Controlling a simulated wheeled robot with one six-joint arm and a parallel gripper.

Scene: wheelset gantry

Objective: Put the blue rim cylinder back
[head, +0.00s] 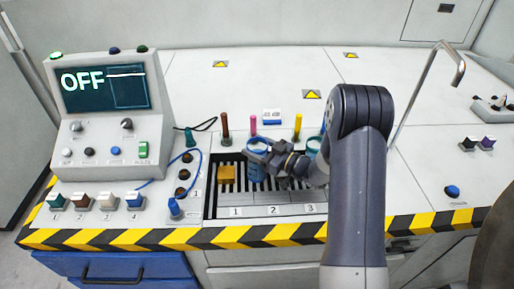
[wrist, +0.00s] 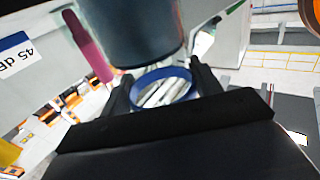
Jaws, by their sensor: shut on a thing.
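The blue rim cylinder (head: 257,146) is a clear, glass-like cylinder with a blue ring at its top. It is at the slotted rack (head: 240,212), around the column marked 2. My gripper (head: 266,157) reaches it from the right and is shut on it. In the wrist view the blue rim (wrist: 163,74) lies between the two fingers of my gripper (wrist: 163,88), with pale bars seen through the ring. I cannot tell whether its bottom touches the rack.
A yellow block (head: 226,175) sits in the rack at left. A teal-rimmed cylinder (head: 314,143) stands right of my gripper, partly hidden by my arm. Brown (head: 225,125), pink (head: 253,125) and yellow (head: 298,127) pegs stand behind. A control console (head: 105,110) is at left.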

